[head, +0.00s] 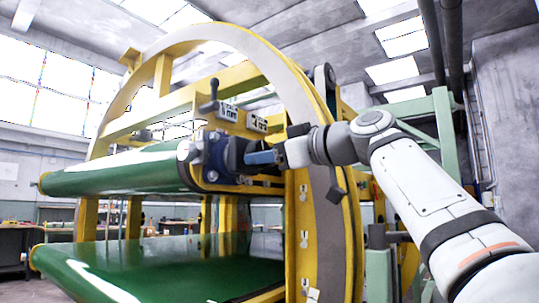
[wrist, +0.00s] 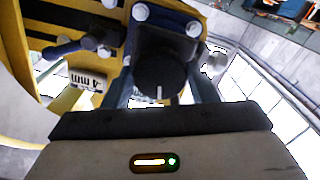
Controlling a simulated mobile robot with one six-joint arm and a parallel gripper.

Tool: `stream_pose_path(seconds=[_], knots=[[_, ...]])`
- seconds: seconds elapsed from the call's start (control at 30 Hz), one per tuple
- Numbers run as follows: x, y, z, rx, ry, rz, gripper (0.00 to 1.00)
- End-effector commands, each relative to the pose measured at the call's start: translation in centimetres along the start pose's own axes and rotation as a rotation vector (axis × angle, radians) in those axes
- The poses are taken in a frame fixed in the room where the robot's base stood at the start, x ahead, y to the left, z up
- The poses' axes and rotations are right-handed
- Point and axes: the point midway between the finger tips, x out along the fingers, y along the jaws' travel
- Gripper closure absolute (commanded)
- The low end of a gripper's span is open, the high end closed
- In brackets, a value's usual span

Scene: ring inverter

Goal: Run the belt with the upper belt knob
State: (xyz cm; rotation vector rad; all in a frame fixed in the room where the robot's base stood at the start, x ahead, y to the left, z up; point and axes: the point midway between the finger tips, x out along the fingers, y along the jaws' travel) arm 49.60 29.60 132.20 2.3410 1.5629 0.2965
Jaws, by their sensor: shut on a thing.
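The upper green belt (head: 120,175) runs along the yellow ring frame in the head view. At its near end is a dark blue motor housing (head: 221,155). The upper belt knob (wrist: 160,72) is a round black knob with a small white mark, seen in the wrist view in front of the housing. My gripper (head: 262,157) reaches the housing from the right. In the wrist view its two fingers stand on either side of the knob and are shut on it. In the head view the fingers hide most of the knob.
The lower green belt (head: 165,265) lies below the upper one. A crank lever (head: 210,96) and number plates (head: 236,114) sit just above the housing. The large yellow and grey ring (head: 325,200) stands close beside my arm. A pale green post (head: 446,135) rises behind my arm.

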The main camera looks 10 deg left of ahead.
Motion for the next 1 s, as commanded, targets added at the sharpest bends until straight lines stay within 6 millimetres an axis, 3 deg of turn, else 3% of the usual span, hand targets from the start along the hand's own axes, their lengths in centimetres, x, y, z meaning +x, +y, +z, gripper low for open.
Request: stream_pose_path(seconds=[0.07,0.1,0.33,0.67,1.0], knots=[[0.0,-0.1,0.0,0.001,0.000,-0.002,0.71],[0.0,-0.1,0.0,0.001,0.000,-0.002,0.45],[0.0,0.0,0.0,0.001,0.000,-0.001,0.27],[-0.7,0.0,0.0,0.001,0.000,0.002,0.26],[-6.2,0.0,0.0,0.001,-0.001,0.004,0.26]])
